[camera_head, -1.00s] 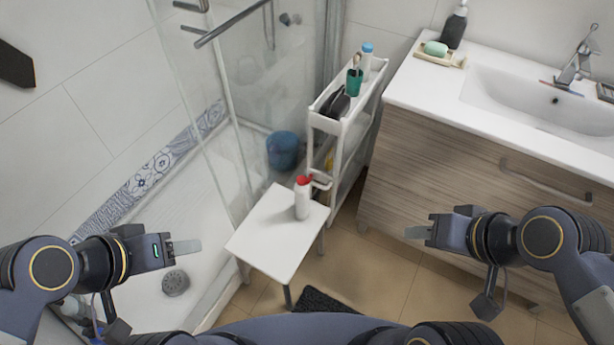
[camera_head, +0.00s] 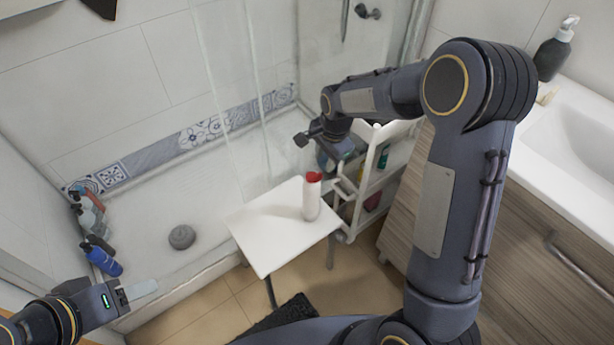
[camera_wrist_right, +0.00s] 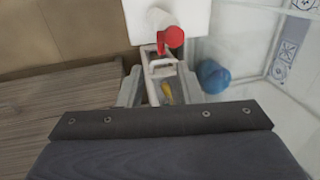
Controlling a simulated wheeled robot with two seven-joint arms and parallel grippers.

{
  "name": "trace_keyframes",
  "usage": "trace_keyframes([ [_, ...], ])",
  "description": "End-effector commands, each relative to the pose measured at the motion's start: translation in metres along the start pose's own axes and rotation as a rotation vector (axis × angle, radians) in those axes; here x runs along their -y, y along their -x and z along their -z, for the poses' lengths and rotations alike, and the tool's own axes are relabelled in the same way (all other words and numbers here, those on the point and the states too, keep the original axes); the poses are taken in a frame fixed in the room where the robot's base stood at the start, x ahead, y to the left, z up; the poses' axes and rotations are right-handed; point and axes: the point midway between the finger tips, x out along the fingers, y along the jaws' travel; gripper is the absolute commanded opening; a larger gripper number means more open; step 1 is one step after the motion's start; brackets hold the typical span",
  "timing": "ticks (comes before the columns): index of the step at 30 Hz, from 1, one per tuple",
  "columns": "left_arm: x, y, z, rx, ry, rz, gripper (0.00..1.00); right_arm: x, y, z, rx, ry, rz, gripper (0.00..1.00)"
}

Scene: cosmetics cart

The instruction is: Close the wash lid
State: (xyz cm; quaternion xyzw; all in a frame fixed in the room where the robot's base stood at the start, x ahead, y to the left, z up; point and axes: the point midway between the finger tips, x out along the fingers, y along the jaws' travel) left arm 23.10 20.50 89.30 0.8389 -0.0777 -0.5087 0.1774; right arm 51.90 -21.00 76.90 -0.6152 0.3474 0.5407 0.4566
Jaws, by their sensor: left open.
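The wash bottle (camera_head: 311,199) is white with a red lid (camera_head: 313,177). It stands upright on a small white table (camera_head: 265,226). In the right wrist view the bottle (camera_wrist_right: 157,18) and red lid (camera_wrist_right: 173,38) show beyond the fingers; a red part juts from the lid's side, but I cannot tell how far it is open. My right gripper (camera_wrist_right: 160,88) is open and empty, apart from the lid. In the head view it hangs just behind and right of the bottle, its fingers partly hidden. My left gripper (camera_head: 139,291) is open and empty at lower left, far from the bottle.
A white shelf cart (camera_head: 372,178) stands right behind the table, close to my right gripper. A wooden sink cabinet (camera_head: 520,220) is at right. Several bottles (camera_head: 95,235) stand in the shower tray at left. A blue bucket (camera_wrist_right: 213,76) shows in the right wrist view.

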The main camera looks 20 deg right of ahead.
Motion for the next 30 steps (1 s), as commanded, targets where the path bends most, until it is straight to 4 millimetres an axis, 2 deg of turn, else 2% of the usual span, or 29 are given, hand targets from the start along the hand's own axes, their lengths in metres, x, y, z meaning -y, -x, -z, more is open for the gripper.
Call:
trace_keyframes([
  [15, 0.003, -0.006, -0.003, -0.001, 0.000, 0.000, 0.53, 0.000, -0.071, 0.000, -0.002, -0.007, -0.006, 0.32],
  [20, 0.003, -0.007, -0.003, -0.001, 0.000, 0.000, 0.53, 0.001, -0.080, 0.000, -0.002, -0.008, -0.003, 0.32],
  [27, 0.003, -0.006, -0.003, -0.001, 0.000, 0.000, 0.53, 0.001, -0.080, 0.000, -0.002, -0.008, -0.002, 0.32],
  [30, 0.003, -0.006, -0.003, -0.001, 0.000, 0.000, 0.53, 0.001, -0.080, 0.000, -0.002, -0.007, -0.002, 0.20],
])
